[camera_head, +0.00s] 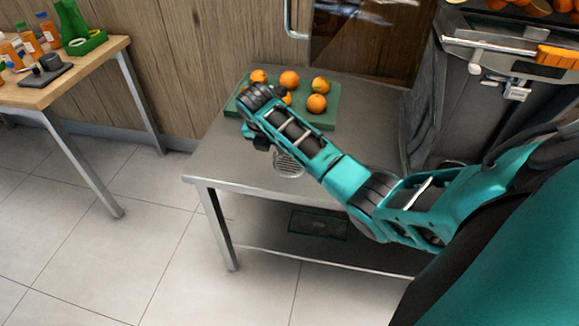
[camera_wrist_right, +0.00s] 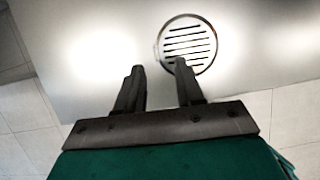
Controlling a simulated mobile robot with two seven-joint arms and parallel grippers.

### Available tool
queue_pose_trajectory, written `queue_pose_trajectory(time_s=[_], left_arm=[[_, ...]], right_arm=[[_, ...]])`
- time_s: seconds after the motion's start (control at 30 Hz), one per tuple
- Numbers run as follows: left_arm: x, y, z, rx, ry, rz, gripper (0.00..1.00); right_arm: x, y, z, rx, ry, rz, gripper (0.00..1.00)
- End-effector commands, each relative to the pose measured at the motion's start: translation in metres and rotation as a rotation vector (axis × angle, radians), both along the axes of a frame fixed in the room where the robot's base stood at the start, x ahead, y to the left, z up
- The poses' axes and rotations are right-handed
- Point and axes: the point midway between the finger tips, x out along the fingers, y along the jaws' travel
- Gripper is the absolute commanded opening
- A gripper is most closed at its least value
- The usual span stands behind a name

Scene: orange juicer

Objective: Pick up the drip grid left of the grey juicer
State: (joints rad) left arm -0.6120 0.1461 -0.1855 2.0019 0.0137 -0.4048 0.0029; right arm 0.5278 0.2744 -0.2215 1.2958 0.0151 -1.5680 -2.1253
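The drip grid (camera_head: 289,163) is a round, slotted metal disc lying flat on the steel table (camera_head: 225,165). My right forearm hides part of it in the head view. In the right wrist view the drip grid (camera_wrist_right: 190,42) lies beyond the fingertips, toward the right, with the right finger overlapping its lower edge in the picture. My right gripper (camera_wrist_right: 157,70) is open, with nothing between its two dark fingers. In the head view it is mostly hidden by my own wrist. My left gripper is in neither view.
A green tray (camera_head: 325,119) with several oranges (camera_head: 289,79) stands at the table's back. The grey juicer (camera_head: 465,110) is at the right. A wooden table (camera_head: 85,65) with bottles is at the far left. Bare table surface surrounds the drip grid.

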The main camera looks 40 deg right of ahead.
Motion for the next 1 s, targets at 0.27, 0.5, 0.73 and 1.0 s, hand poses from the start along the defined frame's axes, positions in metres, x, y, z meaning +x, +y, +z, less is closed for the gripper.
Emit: queue_pose_trajectory(time_s=[0.27,0.5,0.73,1.0], left_arm=[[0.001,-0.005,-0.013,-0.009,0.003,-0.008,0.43],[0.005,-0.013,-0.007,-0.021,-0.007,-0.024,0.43],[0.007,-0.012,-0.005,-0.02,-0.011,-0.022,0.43],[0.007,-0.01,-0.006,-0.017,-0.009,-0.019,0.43]], right_arm=[[0.012,-0.008,-0.033,0.001,0.0,-0.002,0.37],[0.017,-0.015,-0.048,0.0,-0.002,0.001,0.37],[0.017,-0.015,-0.048,0.0,-0.002,0.001,0.33],[0.017,-0.015,-0.048,0.0,-0.001,0.0,0.08]])
